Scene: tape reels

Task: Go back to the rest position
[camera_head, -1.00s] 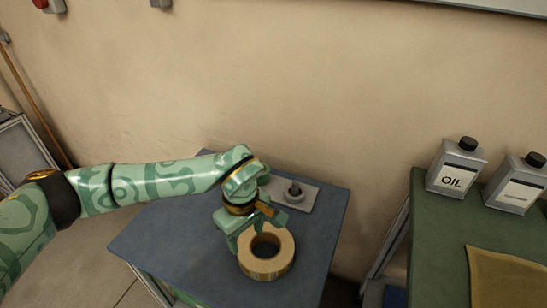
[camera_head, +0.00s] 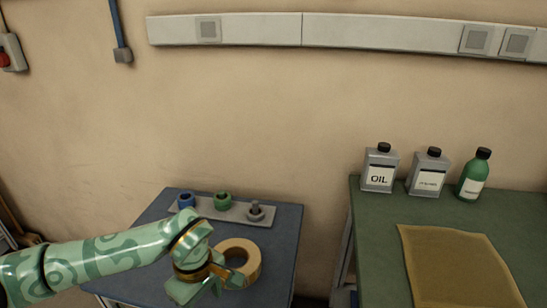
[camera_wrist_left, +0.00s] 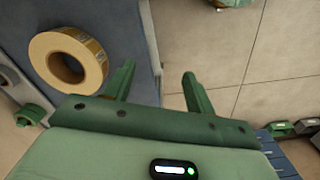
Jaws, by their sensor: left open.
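My left gripper (camera_head: 195,291) is open and empty in the head view, at the near side of the small blue-topped table (camera_head: 276,249). In the left wrist view its two green fingers (camera_wrist_left: 158,85) are spread apart, with the table's edge and floor between and beyond them. A tan tape reel (camera_head: 250,262) lies flat on the table, just right of the gripper and partly hidden by it. The reel also shows in the left wrist view (camera_wrist_left: 97,62), to the left of the fingers and apart from them. My right gripper is not in view.
A grey plate (camera_head: 238,211) at the table's back carries a blue ring (camera_head: 187,200), a green ring (camera_head: 223,201) and a peg (camera_head: 256,211). A green bench (camera_head: 375,251) at right bears an oil can (camera_head: 380,170), another can (camera_head: 428,172), a green bottle (camera_head: 474,175) and a mat (camera_head: 459,268).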

